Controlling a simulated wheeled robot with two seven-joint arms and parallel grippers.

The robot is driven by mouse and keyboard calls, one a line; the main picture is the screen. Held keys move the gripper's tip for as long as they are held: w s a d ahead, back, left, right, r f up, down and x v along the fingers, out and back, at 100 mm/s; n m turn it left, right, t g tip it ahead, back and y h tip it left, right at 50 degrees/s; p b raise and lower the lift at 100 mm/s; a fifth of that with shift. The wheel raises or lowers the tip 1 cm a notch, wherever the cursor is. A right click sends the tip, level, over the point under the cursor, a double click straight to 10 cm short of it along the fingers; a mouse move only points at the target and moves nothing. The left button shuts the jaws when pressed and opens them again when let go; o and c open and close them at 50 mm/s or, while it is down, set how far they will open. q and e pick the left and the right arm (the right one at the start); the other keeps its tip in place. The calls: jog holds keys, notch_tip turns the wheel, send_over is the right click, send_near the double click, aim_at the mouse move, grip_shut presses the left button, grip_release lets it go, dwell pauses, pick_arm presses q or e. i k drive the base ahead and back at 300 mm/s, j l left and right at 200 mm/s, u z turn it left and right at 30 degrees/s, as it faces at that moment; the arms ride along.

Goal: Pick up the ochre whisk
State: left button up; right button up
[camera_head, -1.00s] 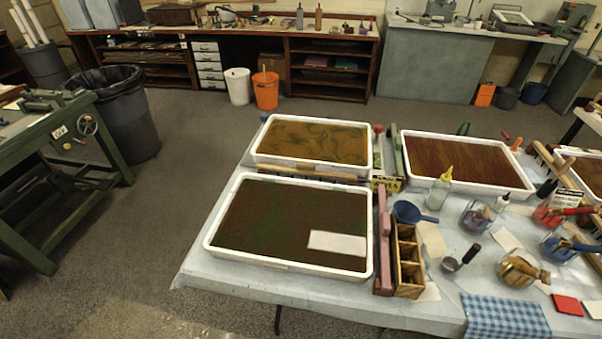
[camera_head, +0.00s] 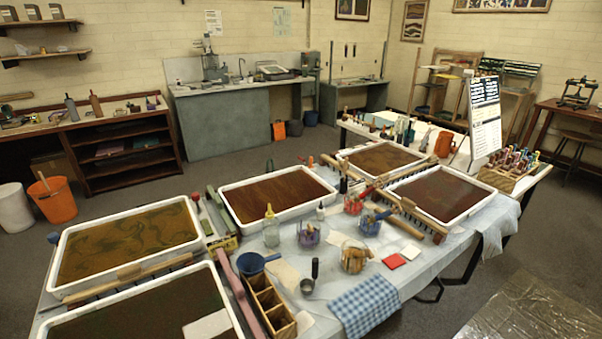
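A clear glass jar (camera_head: 343,266) with ochre colour in it stands on the table towards the front, right of the metal ladle. A tan, brush-like whisk (camera_head: 356,254) leans in this jar, its handle pointing right over the rim. It looks like the ochre whisk, but its lower end is hard to make out through the glass. Neither of my grippers is in view.
Jars with purple (camera_head: 308,236), red (camera_head: 352,206) and blue (camera_head: 368,226) contents stand close behind. A ladle (camera_head: 309,284), a blue checked cloth (camera_head: 366,304) and red and white tiles (camera_head: 395,261) lie around the ochre jar. White-rimmed trays (camera_head: 229,208) fill much of the table.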

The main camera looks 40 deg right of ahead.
aim_at(366, 252)
jog(key=z, duration=1.7)
jog(key=i+l+u, duration=0.15)
jog(key=l+u, duration=0.15)
jog(key=i+l+u, duration=0.1)
jog(key=l+u, duration=0.2)
jog(key=l, duration=0.25)
jog(key=l+u, duration=0.3)
jog(key=i+l, duration=0.05)
jog(key=l, duration=0.05)
